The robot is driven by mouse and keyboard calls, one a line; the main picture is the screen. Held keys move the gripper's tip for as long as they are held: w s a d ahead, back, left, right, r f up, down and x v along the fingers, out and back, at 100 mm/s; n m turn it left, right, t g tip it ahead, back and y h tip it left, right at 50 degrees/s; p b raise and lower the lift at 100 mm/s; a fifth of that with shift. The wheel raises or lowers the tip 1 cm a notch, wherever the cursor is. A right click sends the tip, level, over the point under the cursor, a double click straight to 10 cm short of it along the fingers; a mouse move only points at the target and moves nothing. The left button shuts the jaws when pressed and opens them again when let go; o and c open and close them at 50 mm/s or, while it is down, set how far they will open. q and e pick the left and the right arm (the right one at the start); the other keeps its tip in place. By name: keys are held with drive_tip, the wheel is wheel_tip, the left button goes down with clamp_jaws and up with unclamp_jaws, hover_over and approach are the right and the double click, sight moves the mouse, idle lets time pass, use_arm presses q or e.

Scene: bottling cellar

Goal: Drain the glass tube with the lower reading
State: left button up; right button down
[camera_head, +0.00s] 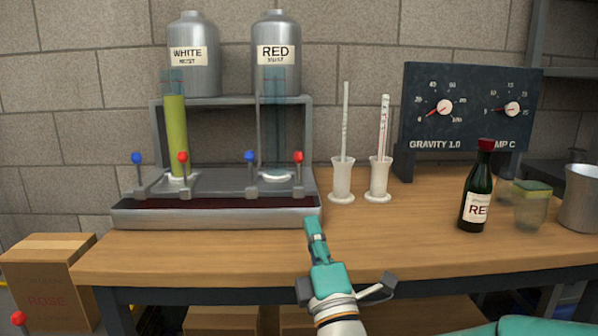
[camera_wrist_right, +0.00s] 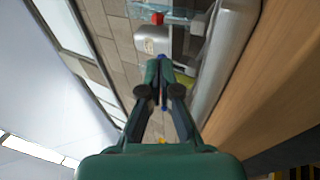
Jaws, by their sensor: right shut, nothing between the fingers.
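A glass tube (camera_head: 176,130) filled with yellow-green liquid stands under the WHITE MUST can (camera_head: 192,75). A second glass tube (camera_head: 276,130) under the RED MUST can (camera_head: 276,78) looks clear, and I cannot make out a liquid level in it. A blue lever (camera_head: 137,158) and a red lever (camera_head: 183,157) flank the left tube. Another blue lever (camera_head: 250,157) and red lever (camera_head: 298,157) flank the right tube. My right gripper (camera_head: 315,226) is shut and empty, in front of the rack's right end; its fingers also show in the wrist view (camera_wrist_right: 162,72). My left gripper is out of view.
A trough (camera_head: 215,221) with dark red liquid fronts the rack. To its right stand two white holders (camera_head: 342,180) with thin scaled stems, a gauge panel (camera_head: 470,105), a dark bottle (camera_head: 478,190), a glass jar (camera_head: 530,210) and a metal pot (camera_head: 582,195).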

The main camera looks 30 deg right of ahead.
sight(301, 159)
drive_tip(key=x, duration=0.8)
drive_tip(key=d+x, duration=0.1)
drive_tip(key=x, duration=0.4)
drive_tip(key=shift+s+r+b, duration=0.15)
drive_tip(key=shift+r+b, duration=0.05)
drive_tip(key=shift+b, duration=0.15)
drive_tip(key=shift+r+p, duration=0.2)
drive_tip(key=shift+p, duration=0.3)
drive_tip(key=g+p, duration=0.1)
drive_tip(key=p, duration=0.1)
drive_tip(key=w+r+g+p, duration=0.1)
drive_tip(key=p, duration=0.2)
drive_tip(key=shift+w+d+r+m, duration=0.1)
drive_tip(key=shift+d+r+m, duration=0.05)
drive_tip(key=shift+d+m, duration=0.2)
